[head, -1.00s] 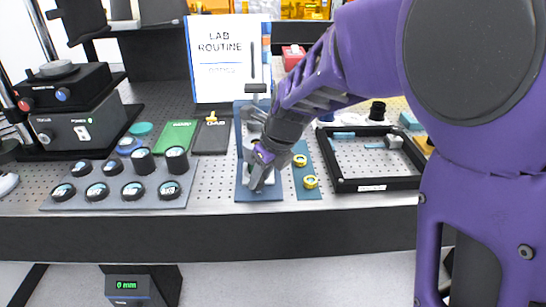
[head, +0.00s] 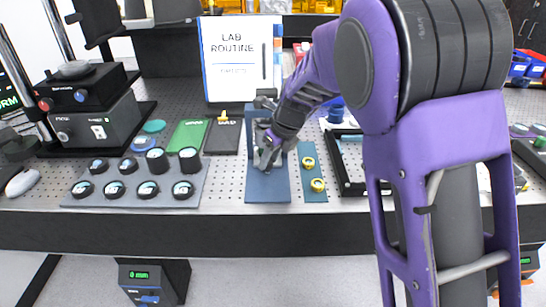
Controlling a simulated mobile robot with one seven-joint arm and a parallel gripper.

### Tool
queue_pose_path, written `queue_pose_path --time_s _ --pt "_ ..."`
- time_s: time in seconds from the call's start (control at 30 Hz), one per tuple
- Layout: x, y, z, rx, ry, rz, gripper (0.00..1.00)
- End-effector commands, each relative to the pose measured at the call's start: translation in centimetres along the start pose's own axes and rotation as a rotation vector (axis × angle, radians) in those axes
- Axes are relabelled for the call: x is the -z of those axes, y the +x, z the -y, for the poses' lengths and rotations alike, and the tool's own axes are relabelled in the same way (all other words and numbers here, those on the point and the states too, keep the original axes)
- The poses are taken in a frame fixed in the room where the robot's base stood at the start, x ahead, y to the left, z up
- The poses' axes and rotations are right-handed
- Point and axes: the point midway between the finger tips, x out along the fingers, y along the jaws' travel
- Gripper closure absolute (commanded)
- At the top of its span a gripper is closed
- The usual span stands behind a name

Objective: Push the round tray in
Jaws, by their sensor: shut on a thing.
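The dark blue instrument stand (head: 268,188) is upright at the middle of the bench, with its flat base toward the front edge and a dark head (head: 266,93) at its top. My gripper (head: 266,160) reaches in from the right and points down at the stand, behind the bare front part of the base. It is shut on the round tray, which the fingers and wrist almost wholly hide. I cannot see the tray's outline or how far in it sits.
A grey rack (head: 118,200) with several round black-rimmed optics is left of the stand. A blue strip (head: 305,160) with gold rings lies close at its right, then a black-framed tray (head: 349,183). A lab routine board (head: 238,90) stands behind.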

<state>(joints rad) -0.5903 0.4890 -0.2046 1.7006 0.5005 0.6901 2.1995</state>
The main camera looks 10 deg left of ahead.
Motion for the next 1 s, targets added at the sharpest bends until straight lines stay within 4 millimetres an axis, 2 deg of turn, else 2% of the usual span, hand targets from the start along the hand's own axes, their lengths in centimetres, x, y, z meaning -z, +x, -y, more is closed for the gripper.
queue_pose_path --time_s 0.1,0.5,0.53,0.7,1.0 --pt "-1.05 0.10 0.98 0.000 -0.001 0.002 1.00" --pt "-1.53 0.43 1.50 0.005 -0.001 0.010 1.00" --pt "-1.54 0.43 1.51 0.006 -0.001 0.010 0.62" --pt "-1.43 0.46 1.48 0.004 -0.001 0.008 0.33" --pt "-1.31 0.40 1.37 0.001 -0.001 0.004 0.33"
